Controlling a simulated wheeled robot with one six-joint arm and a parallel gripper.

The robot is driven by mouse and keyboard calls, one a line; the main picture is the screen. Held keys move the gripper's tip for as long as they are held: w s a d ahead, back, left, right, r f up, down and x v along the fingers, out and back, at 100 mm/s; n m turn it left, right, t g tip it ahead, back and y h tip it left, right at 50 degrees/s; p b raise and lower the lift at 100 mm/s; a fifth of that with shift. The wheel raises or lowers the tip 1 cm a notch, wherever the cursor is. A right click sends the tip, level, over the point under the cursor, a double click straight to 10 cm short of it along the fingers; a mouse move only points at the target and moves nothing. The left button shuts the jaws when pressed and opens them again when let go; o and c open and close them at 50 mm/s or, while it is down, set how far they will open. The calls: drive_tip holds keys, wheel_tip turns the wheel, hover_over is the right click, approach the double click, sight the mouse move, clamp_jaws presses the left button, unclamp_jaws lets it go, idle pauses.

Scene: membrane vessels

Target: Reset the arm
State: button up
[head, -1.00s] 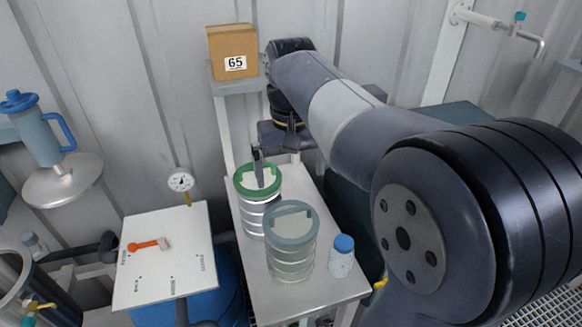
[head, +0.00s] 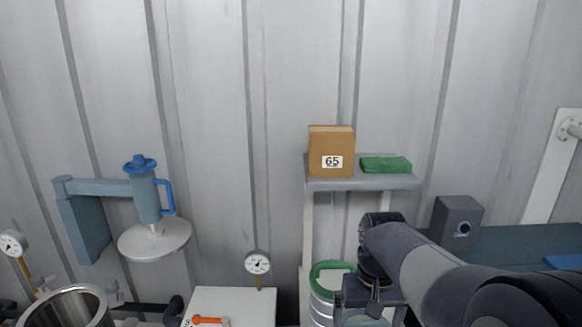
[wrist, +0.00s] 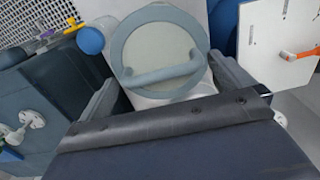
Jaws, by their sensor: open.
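My gripper (wrist: 163,70) is open. In the wrist view its two fingers reach out on either side of a grey-lidded jar (wrist: 160,45) with a bar across its lid. I cannot tell how far the lid is from the fingertips. In the head view my gripper (head: 376,300) points down at the lower edge, just right of a green-lidded jar (head: 322,300). The grey-lidded jar shows only partly there, below the gripper.
A cardboard box (head: 331,150) marked 65 and a green folded item (head: 386,164) sit on a shelf. A grey-blue box (head: 457,218) stands right. A blue-capped bottle (wrist: 90,40) is beside the grey-lidded jar. A white board (head: 235,304) carries an orange-handled tool (head: 208,321).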

drive_tip(key=shift+r, duration=0.95)
